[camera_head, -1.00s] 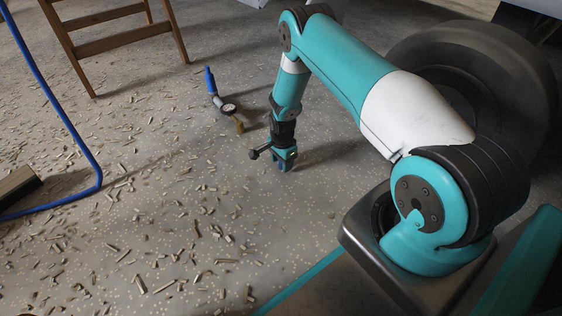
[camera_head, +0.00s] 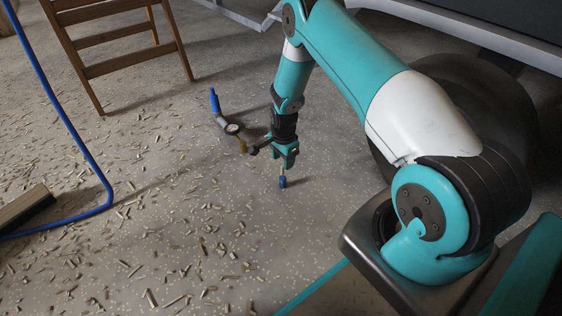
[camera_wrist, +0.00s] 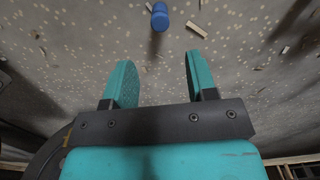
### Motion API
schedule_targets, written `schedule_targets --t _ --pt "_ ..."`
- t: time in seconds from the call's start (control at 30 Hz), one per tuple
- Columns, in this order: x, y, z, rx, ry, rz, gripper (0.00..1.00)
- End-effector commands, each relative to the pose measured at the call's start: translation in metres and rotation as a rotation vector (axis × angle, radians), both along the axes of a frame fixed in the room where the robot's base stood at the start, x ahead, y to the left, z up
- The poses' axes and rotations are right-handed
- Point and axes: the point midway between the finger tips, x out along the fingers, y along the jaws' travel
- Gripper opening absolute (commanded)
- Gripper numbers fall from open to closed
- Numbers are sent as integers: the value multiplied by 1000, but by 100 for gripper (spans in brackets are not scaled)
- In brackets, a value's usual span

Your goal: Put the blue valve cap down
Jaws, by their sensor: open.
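The small blue valve cap (camera_head: 282,183) stands on the speckled floor just below my gripper (camera_head: 286,158). In the wrist view the cap (camera_wrist: 160,17) shows at the top middle, beyond and roughly centred between the two teal fingers. My gripper (camera_wrist: 160,62) is open, with a clear gap between its fingers and nothing held. The fingertips appear apart from the cap.
A tyre gauge (camera_head: 232,128) with a blue end lies left of my gripper. A wooden ladder-like frame (camera_head: 120,62) stands at back left. Many small chips litter the floor.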

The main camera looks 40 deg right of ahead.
Motion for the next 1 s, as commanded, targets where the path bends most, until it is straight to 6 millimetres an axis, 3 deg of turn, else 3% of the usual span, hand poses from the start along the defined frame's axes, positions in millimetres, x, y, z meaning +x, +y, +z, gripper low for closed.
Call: schedule_targets --t 0.17,0.27,0.43,0.57,0.7,0.8,0.9,1.0 --pt "10 23 50 25 -26 130 52" --pt "14 56 109 59 -57 321 52" --pt "-16 126 221 124 -121 740 52" --pt "-63 173 293 162 -180 1071 52" --pt "-134 211 354 190 -248 1435 52" --pt "-186 228 382 202 -296 1678 52" --pt "-231 237 397 206 -337 1876 52" --pt "-261 241 405 207 -366 2013 52"
